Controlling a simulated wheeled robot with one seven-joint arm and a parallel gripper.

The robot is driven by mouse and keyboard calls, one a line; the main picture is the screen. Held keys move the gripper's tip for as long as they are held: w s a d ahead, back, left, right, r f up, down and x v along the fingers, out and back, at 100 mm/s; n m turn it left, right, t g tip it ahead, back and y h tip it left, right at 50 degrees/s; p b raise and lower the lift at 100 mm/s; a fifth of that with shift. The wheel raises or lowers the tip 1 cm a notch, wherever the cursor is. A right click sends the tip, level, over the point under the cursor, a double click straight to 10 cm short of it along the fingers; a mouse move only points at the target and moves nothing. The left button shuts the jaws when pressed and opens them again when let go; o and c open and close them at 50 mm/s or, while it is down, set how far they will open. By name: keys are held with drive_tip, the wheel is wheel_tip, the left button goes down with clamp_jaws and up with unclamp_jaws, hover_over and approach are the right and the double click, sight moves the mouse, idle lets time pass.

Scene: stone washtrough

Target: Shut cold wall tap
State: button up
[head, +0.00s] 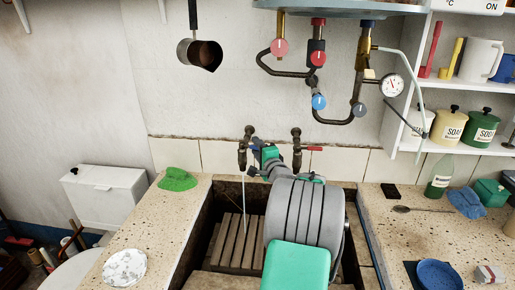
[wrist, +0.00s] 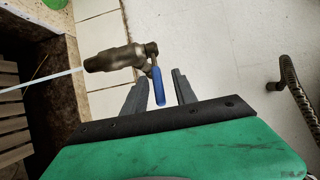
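The cold wall tap (head: 245,146) is an aged brass tap on the wall above the left part of the trough. A thin stream of water (head: 241,205) runs from it into the trough. In the wrist view the tap body (wrist: 115,58) has a blue lever (wrist: 158,86) and water leaves its spout to the left. My gripper (wrist: 160,78) is open, with its two grey fingers on either side of the blue lever. Gaps show beside the lever, and I cannot tell whether either finger touches it. In the head view my arm partly hides the lever.
A second wall tap (head: 297,143) with a red lever (head: 315,148) is close to the right. The stone trough (head: 205,213) holds a wooden slatted rack (head: 230,243). A green cloth (head: 178,179) lies on the left ledge. Pipes with valves (head: 319,101) hang above.

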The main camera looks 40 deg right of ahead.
drive_tip(key=shift+w+d+f, duration=0.1)
drive_tip(key=shift+d+f, duration=0.05)
clamp_jaws()
drive_tip(key=shift+f, duration=0.1)
idle(1.0)
